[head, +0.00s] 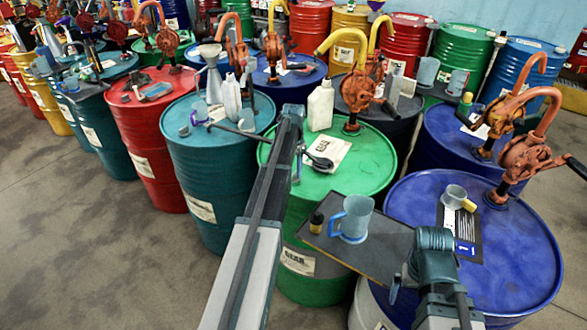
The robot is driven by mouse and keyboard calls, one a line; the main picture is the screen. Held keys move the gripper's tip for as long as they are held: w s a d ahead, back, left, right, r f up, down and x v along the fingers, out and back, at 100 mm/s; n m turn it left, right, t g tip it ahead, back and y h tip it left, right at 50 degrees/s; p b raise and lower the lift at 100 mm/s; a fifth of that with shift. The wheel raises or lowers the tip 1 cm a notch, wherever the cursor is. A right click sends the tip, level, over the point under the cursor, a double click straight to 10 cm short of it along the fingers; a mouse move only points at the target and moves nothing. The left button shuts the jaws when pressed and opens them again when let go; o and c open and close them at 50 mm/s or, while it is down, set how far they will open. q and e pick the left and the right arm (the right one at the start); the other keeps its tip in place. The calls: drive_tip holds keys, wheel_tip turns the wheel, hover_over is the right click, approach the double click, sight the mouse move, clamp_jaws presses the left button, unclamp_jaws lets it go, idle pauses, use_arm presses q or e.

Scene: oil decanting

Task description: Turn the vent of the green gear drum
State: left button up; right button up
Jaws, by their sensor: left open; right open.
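The green gear drum (370,160) stands in the middle of the head view, with a "GEAR" label on its side. A dark round-ended fitting (320,162) lies by a white sheet on its lid; I cannot tell whether it is the vent. My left arm crosses the drum's left side and hides part of the lid. My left gripper (298,165) is open, mostly hidden by the arm, near the fitting; contact cannot be told. My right gripper (396,287) is open, low at the right beside the dark shelf, away from the lid.
A white bottle (320,105) and an orange pump (357,92) with a yellow spout stand at the lid's back. A blue mug (352,220) and a small dark bottle (316,222) stand on a dark shelf (385,245) in front. Teal (205,165) and blue (520,250) drums flank it.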

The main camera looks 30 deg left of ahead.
sight(294, 173)
use_arm(q)
wheel_tip(294, 173, up, 12)
drive_tip(key=p, duration=1.1)
drive_tip(key=shift+r+p, duration=0.2)
drive_tip(key=shift+p, duration=0.1)
drive_tip(key=s+d+n, duration=0.2)
drive_tip(key=s+d, duration=2.1)
drive_tip(key=d, duration=0.4)
drive_tip(key=s+d+f+m+y+b, duration=0.1)
drive_tip(key=s+d+f+m+b, duration=0.3)
drive_tip(key=d, duration=0.6)
wheel_tip(294, 173, down, 3)
drive_tip(key=b, duration=0.3)
drive_tip(key=shift+s+d+r, duration=0.1)
